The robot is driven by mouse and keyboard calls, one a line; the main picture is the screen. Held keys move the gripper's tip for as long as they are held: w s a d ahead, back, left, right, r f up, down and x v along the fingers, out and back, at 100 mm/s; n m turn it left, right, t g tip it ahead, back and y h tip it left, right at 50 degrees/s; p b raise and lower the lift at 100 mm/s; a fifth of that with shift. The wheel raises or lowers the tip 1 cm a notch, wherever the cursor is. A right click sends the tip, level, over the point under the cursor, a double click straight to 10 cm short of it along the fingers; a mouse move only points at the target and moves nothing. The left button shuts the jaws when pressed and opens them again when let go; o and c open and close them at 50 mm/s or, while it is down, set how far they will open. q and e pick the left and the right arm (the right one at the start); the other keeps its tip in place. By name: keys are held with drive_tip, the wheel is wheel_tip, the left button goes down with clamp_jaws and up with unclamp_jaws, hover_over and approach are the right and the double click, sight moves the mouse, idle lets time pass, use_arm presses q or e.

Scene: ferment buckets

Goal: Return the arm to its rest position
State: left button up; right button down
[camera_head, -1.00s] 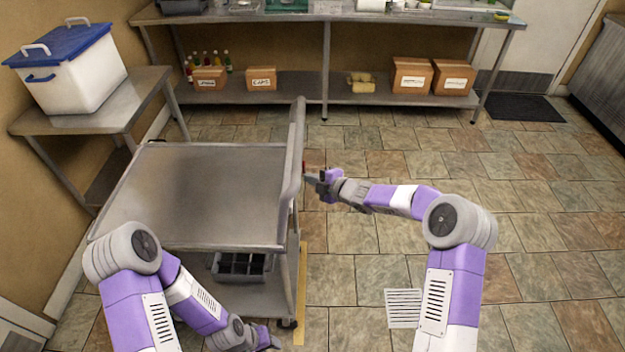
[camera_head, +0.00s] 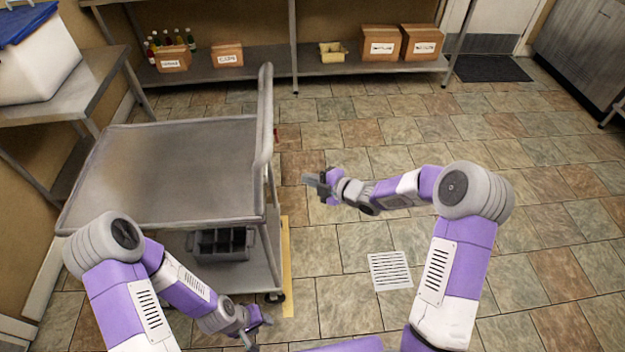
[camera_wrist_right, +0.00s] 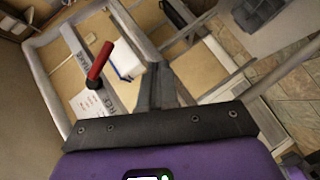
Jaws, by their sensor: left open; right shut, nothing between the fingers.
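My right arm reaches in from the right in the head view, and its gripper (camera_head: 318,181) is shut and empty. It hangs over the tiled floor, just right of the cart's upright handle (camera_head: 265,120), apart from it. In the right wrist view the shut fingers (camera_wrist_right: 160,88) show in front of the camera, with a red-handled thing (camera_wrist_right: 100,62) and a white-and-blue box beyond them. My left gripper (camera_head: 254,330) is low at the bottom, near the cart's front right wheel, open and empty.
The steel cart (camera_head: 165,170) has a bare top and a dark divided bin (camera_head: 222,243) on its lower shelf. A side table (camera_head: 75,88) holds a blue-lidded white bucket (camera_head: 35,60). Cardboard boxes (camera_head: 380,43) stand on the back shelf.

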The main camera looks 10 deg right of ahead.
drive_tip(key=shift+s+d+f, duration=0.15)
drive_tip(key=shift+s+d, duration=0.1)
idle(0.4)
